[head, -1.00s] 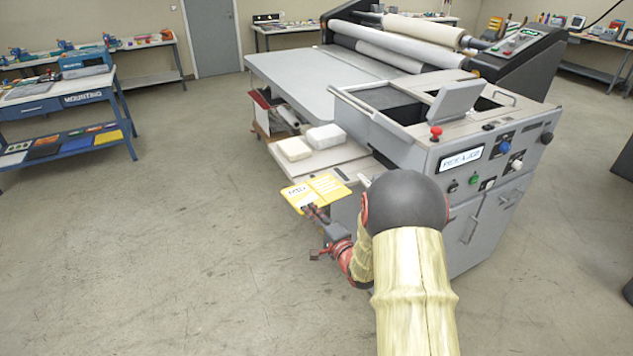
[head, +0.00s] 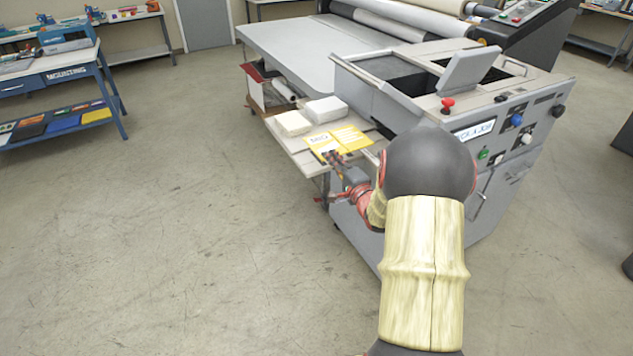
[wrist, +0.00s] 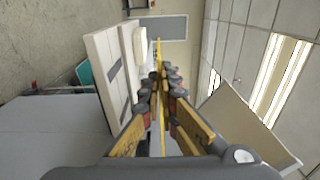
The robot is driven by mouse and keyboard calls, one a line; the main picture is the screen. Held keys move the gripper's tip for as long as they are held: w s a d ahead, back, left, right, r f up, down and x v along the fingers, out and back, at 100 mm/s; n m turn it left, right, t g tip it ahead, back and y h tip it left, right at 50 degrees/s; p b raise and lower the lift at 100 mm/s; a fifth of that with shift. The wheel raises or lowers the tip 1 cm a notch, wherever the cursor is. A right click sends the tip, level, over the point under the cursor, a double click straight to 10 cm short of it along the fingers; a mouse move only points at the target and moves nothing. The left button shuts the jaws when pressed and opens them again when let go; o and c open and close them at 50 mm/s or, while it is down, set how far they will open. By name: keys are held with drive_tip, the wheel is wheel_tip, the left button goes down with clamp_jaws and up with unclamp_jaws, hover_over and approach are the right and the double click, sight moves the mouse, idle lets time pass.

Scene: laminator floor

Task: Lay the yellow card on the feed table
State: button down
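My gripper (head: 334,157) is shut on the yellow card (head: 345,136), pinching its near edge. The card has a white printed patch and is held roughly flat over the low pale shelf (head: 300,155) on the machine's near side. In the wrist view the card (wrist: 159,50) is edge-on between the fingers (wrist: 158,82), with a gap between it and the shelf (wrist: 108,62). The machine's large flat grey table (head: 300,48) lies farther back, bare, before the rollers. No readable label tells which surface is the feed table.
Two white blocks (head: 293,123) (head: 325,109) stand on the shelf just beyond the card. The machine's control housing (head: 440,95), with a red button (head: 447,104), rises right of my gripper. Open floor lies left; a blue mounting bench (head: 60,80) stands far left.

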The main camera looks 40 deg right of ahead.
drive_tip(key=w+a+f+b, duration=0.2)
drive_tip(key=w+f+b, duration=0.1)
drive_tip(key=f, duration=0.5)
drive_tip(key=shift+w+a+f+b, duration=0.35)
drive_tip(key=shift+w+a+f, duration=0.05)
drive_tip(key=shift+w, duration=0.05)
drive_tip(key=shift+f, duration=0.1)
drive_tip(key=shift+f, duration=0.1)
drive_tip(key=c, duration=2)
unclamp_jaws()
drive_tip(key=shift+c, duration=0.2)
